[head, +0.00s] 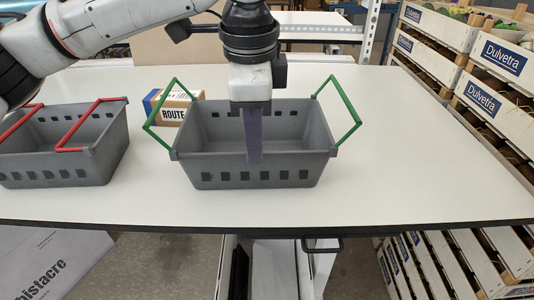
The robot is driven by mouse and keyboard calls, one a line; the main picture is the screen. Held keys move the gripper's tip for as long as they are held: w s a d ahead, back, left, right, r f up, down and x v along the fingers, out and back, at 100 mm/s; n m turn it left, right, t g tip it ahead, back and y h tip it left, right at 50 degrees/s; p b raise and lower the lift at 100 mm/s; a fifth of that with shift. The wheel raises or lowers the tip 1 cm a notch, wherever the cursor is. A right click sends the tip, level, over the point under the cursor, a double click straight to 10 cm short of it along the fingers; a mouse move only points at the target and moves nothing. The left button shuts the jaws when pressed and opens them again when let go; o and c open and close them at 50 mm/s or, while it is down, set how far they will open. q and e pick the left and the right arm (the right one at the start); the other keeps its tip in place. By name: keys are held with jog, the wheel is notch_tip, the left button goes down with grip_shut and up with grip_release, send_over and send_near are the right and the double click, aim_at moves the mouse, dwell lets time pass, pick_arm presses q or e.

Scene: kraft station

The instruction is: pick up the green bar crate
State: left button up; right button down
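The green bar crate (205,169) is a grey open basket with two raised green bars, one at each end. It stands upright on the white table in the middle of the head view. My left gripper (255,158) points straight down over the crate's middle. Its purple finger crosses the crate's front rim in the picture; I cannot tell whether it touches the rim. The fingers are seen edge-on, so their opening does not show. The inside of the crate that shows looks empty, though my gripper hides part of it. My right gripper is not in view.
A similar grey crate with red bars (100,155) stands at the left. A cardboard box marked ROUTE (172,112) is behind the green bar crate's left end. The white table (420,170) is clear at the right. Stacked Dulvetra crates (490,95) stand beyond its right edge.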

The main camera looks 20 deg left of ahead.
aim_at(255, 189)
pick_arm(q)
jog(key=f, duration=0.3)
jog(key=w+f, duration=0.1)
jog(key=f, duration=0.2)
jog(key=a+f, duration=0.1)
jog(key=f, duration=0.2)
jog(key=shift+w+f, duration=0.25)
jog(key=shift+f, duration=0.15)
grip_shut()
jog(key=shift+d+r, duration=0.1)
jog(key=shift+r, duration=0.05)
dwell(0.8)
